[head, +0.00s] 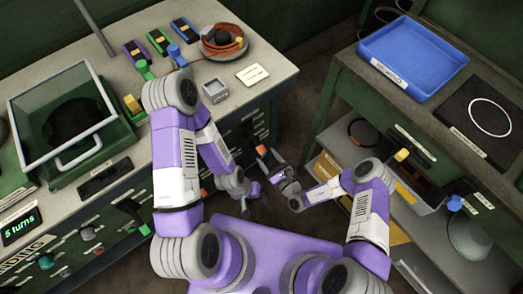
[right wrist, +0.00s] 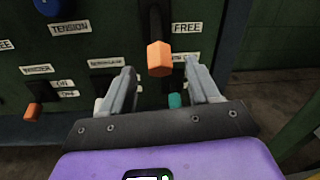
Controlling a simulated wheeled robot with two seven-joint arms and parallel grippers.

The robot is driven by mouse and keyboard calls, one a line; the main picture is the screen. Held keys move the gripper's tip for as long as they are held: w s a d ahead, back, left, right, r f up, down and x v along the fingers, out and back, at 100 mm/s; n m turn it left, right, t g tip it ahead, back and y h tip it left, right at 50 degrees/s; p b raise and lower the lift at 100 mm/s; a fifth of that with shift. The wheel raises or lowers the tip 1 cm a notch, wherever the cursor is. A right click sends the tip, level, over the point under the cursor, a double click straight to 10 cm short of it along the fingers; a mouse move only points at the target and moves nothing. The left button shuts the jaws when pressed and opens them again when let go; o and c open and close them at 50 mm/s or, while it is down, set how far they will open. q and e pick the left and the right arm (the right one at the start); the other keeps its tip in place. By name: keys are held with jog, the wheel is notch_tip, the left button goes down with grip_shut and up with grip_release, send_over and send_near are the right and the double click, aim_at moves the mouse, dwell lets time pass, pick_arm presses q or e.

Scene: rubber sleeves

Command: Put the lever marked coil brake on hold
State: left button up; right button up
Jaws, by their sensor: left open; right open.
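An orange lever knob (right wrist: 160,58) stands out from a dark vertical slot on the green panel (right wrist: 110,22) in the right wrist view. A label reading FREE (right wrist: 187,27) is to the upper right of the knob; a lower label is partly hidden by a finger. A plate left of the knob is too blurred to read. My right gripper (right wrist: 159,72) is open, its fingers on either side below the knob, not closed on it. In the head view the orange knob (head: 262,150) is just beyond my right gripper (head: 275,172). My left gripper (head: 248,192) is open and empty.
A second orange knob (right wrist: 32,110), a blue knob (right wrist: 47,7) and a teal knob (right wrist: 175,100) are on the same panel. In the head view, a shelf bench with a blue tray (head: 413,58) stands right. Dark floor lies between the benches. My grippers are close together.

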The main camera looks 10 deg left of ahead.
aim_at(261, 150)
jog(key=shift+b+x, duration=0.55)
jog(key=shift+x, duration=1.8)
jog(key=shift+c, duration=0.2)
grip_shut()
